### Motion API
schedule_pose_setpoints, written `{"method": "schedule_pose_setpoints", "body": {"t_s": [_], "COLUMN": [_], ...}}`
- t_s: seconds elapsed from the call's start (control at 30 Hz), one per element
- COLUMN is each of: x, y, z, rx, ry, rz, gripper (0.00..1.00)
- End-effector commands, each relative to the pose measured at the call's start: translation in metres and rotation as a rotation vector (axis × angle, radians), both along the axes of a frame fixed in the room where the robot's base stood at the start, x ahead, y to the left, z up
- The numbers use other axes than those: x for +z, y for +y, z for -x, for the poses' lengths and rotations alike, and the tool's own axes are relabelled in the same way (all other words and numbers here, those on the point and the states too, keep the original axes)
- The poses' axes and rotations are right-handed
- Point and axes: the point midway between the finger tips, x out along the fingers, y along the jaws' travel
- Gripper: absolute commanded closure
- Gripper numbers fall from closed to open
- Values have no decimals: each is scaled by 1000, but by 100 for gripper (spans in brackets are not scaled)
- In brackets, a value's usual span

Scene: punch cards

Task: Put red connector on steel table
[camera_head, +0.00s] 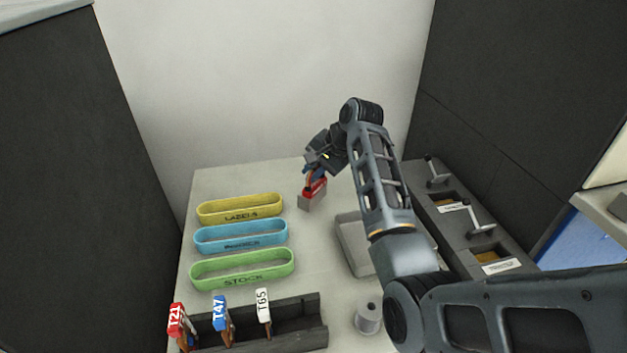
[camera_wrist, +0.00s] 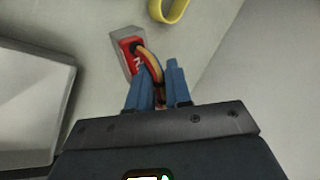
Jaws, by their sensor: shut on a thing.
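The red connector (camera_head: 317,186) has a grey block-shaped end pointing down and stands near the far part of the pale grey table (camera_head: 315,255). In the wrist view the red connector (camera_wrist: 131,52) has a yellow, red and dark cable curving back between the blue fingers. My gripper (camera_head: 314,172) is above the connector, shut on its cable end. The fingertips also show in the wrist view (camera_wrist: 158,80). I cannot tell whether the grey end touches the table.
Yellow (camera_head: 240,209), blue (camera_head: 241,237) and green (camera_head: 243,268) bins stand at left. A dark rack (camera_head: 290,325) with tagged items T21, T47 and T65 is in front. A grey tray (camera_head: 352,246), a spool (camera_head: 368,316) and a dark lever unit (camera_head: 440,215) are at right.

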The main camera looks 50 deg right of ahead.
Motion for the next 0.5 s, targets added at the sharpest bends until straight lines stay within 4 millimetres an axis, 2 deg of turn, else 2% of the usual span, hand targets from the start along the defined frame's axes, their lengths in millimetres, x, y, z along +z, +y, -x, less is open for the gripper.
{"method": "schedule_pose_setpoints", "body": {"t_s": [0.23,0.5], "x": [-31,-37], "y": [0,0], "z": [0,0], "rx": [1,1], "ry": [0,-1], "rz": [-1,0], "gripper": [100,100]}}
